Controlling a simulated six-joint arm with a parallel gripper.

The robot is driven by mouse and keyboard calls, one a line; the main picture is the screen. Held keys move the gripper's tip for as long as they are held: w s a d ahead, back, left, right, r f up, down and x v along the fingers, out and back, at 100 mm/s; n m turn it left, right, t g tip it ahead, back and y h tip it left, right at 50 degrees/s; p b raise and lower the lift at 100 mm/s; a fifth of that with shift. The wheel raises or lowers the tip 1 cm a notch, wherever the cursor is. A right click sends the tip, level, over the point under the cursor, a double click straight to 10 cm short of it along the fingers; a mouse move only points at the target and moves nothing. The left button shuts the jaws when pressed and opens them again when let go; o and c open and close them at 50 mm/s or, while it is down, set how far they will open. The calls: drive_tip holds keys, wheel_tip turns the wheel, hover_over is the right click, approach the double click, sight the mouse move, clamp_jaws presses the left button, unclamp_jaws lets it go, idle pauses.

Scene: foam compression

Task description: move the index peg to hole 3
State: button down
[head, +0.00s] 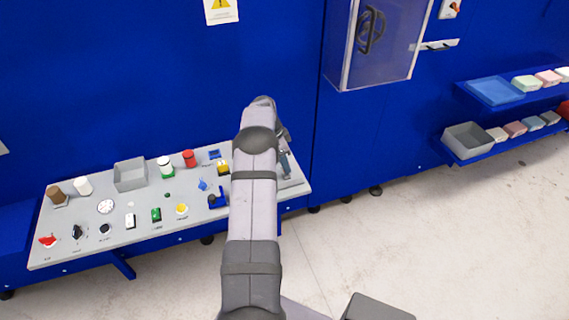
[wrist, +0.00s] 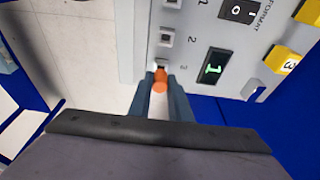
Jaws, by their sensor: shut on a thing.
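The orange index peg (wrist: 160,80) is between the two fingertips of my gripper (wrist: 161,84) in the wrist view, and the gripper is shut on it. The peg's far end is at the square hole 3 (wrist: 158,65), beside the faint label 3. I cannot tell how deep the peg sits, as the peg and fingers cover part of the hole. Hole 2 (wrist: 166,37) and hole 1 (wrist: 172,3) lie in line beyond it, and both look empty. In the head view my arm hides the peg and most of the gripper.
A small display (wrist: 213,67) showing a green 1 is right of the holes. A yellow block marked 3 (wrist: 282,62) is farther right. The grey console (head: 130,225) carries several knobs, buttons and a grey bin (head: 130,174). Floor shows left of the console edge in the wrist view.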

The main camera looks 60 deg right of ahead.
drive_tip(key=shift+f+b, duration=0.7)
drive_tip(key=shift+f, duration=0.1)
idle(0.5)
drive_tip(key=c, duration=1.6)
unclamp_jaws()
drive_tip(key=shift+o, duration=0.2)
drive_tip(key=b+v, duration=0.2)
drive_tip(key=v, duration=0.5)
drive_tip(key=shift+r, duration=0.15)
